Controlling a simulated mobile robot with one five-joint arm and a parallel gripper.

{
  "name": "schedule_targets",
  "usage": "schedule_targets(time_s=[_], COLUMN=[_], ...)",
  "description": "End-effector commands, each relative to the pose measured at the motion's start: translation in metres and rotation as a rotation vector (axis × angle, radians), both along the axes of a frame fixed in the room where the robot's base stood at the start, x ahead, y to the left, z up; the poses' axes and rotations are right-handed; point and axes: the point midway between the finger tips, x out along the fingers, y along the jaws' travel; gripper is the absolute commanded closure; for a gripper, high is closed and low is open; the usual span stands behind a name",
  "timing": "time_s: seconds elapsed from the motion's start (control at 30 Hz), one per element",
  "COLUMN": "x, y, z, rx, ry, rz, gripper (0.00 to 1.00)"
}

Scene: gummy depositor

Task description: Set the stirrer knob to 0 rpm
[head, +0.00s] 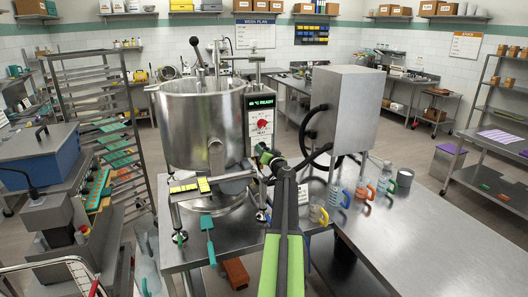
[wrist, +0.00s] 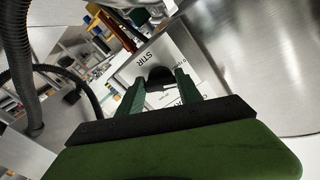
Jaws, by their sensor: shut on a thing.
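The kettle's white control panel (head: 259,128) has a lit green display ending in "READY" and a red knob (head: 262,124). In the wrist view, a dark stirrer knob (wrist: 160,77) sits on the panel (wrist: 135,68) beside the printed word "STIR". My gripper (wrist: 156,82) has its two green fingers on either side of this knob and is shut on it. In the head view my gripper (head: 266,158) is at the lower part of the panel and hides the stirrer knob. The knob's pointer and rpm setting cannot be read.
The steel kettle (head: 195,125) stands left of the panel. A grey box (head: 342,105) with black hoses (head: 312,135) is close on the right. Colored-handled jugs (head: 336,192) stand on the steel table (head: 430,230), whose front right is clear. A teal spatula (head: 209,240) is at the left.

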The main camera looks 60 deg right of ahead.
Motion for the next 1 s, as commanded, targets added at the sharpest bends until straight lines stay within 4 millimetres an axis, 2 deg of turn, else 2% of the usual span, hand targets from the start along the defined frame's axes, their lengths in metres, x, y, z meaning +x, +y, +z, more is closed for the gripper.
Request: schedule_targets(time_s=[0.5,1.0], x=[-0.002,-0.002], y=[-0.0012,-0.0016], z=[-0.0014,-0.0013], rx=[-0.303,-0.381], ry=[0.226,0.283], rz=[0.0,0.0], gripper=[0.99,0.99])
